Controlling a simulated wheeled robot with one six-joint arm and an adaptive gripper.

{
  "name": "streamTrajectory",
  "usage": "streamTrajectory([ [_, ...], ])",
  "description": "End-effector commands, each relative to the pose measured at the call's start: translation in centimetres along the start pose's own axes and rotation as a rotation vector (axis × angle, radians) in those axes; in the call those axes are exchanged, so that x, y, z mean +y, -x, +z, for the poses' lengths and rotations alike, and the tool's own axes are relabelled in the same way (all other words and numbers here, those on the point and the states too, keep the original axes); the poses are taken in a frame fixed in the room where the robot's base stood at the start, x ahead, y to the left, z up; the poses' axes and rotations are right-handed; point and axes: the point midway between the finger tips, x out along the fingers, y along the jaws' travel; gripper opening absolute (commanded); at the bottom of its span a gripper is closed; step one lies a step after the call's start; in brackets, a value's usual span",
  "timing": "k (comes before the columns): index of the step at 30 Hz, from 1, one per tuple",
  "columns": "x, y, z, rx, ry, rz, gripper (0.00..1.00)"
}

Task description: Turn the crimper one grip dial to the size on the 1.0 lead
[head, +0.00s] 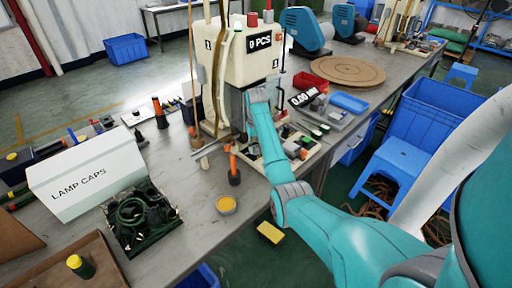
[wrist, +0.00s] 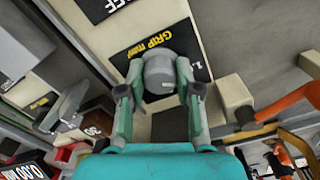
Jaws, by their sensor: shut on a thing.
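The cream crimper (head: 238,55) stands on the bench in the head view, marked 1 with a 9 PCS display. In the wrist view its black GRIP mm label (wrist: 152,45) sits beside a grey round grip dial (wrist: 159,74). My gripper (wrist: 160,92) has one finger on each side of the dial and is shut on it. A partial "1." shows just right of the dial; the rest of the scale and any pointer are hidden. In the head view the arm hides the fingers and dial. I cannot pick out the 1.0 lead.
In the wrist view an orange-handled part (wrist: 285,103) lies close right of my gripper. A LAMP CAPS box (head: 85,180), a tray of dark green coils (head: 140,215) and a yellow-filled dish (head: 226,204) occupy the front bench.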

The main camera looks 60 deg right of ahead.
Motion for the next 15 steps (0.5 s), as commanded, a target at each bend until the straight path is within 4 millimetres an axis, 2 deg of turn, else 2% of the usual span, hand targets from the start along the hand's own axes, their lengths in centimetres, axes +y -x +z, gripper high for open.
streamTrajectory([
  [10, -0.02, -0.05, 0.02, -0.001, 0.003, 0.000, 0.00],
  [11, -0.02, -0.05, 0.02, -0.001, 0.003, 0.000, 0.41],
  [13, -0.02, -0.04, 0.02, -0.001, 0.003, 0.000, 0.58],
  [15, -0.02, -0.04, 0.02, -0.001, 0.002, 0.000, 0.59],
])
